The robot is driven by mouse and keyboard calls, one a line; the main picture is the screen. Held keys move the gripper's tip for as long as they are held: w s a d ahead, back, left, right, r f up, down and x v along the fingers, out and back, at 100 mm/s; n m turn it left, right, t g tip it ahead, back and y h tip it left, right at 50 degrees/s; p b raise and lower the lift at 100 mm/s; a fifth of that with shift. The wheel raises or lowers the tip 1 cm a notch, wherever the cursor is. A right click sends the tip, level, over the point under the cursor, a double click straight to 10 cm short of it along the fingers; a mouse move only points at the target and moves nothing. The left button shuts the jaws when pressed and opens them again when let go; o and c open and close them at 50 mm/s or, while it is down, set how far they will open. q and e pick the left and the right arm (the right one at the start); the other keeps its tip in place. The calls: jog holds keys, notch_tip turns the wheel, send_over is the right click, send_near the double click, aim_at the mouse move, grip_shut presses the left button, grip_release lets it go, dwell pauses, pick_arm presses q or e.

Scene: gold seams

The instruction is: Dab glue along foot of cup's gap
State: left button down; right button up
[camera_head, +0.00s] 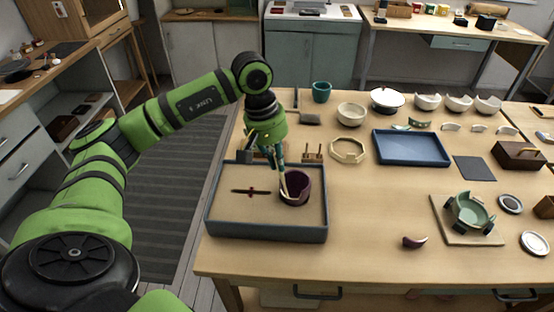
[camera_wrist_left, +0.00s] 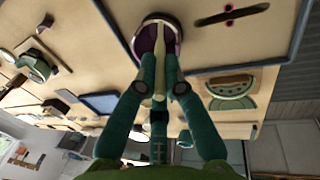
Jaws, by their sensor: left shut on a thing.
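A dark purple cup (camera_head: 303,191) stands in the right part of a grey, sand-filled tray (camera_head: 268,235). My left gripper (camera_head: 279,167) is above the cup, pointing down. It is shut on a thin cream stick (camera_head: 283,187), whose lower end reaches to the cup's near-left side. The left wrist view shows the gripper (camera_wrist_left: 160,62) around the cream stick (camera_wrist_left: 159,88), with the cup (camera_wrist_left: 144,42) beyond its tip. I cannot tell whether the tip touches the cup, and its gap is not clear. My right gripper is not in view.
A thin dark piece with a red middle (camera_head: 251,191) lies on the sand left of the cup. A small wooden stand (camera_head: 313,153) is behind the tray. A blue tray (camera_head: 411,148) and a green bowl in a clamp (camera_head: 468,212) are right. The table's front middle is mostly clear.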

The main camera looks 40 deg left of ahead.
pick_arm(q)
jog(key=shift+d, duration=0.1)
jog(key=shift+w+d+r, duration=0.1)
jog(key=shift+w+d, duration=0.05)
jog(key=shift+d, duration=0.3)
jog(key=shift+w+d+r, duration=0.1)
jog(key=shift+d, duration=0.35)
jog(key=shift+f+b, duration=0.4)
jog(key=shift+b, duration=0.1)
dwell(0.8)
jog(key=shift+r, duration=0.2)
jog(key=shift+r, duration=0.1)
jog(key=d+p+v, duration=0.1)
jog(key=p+v, duration=0.3)
jog(key=v, duration=0.3)
jog(key=shift+w+r+p, duration=0.35)
jog(key=shift+r+p, duration=0.05)
jog(key=shift+r, duration=0.1)
dwell(0.4)
dwell(0.6)
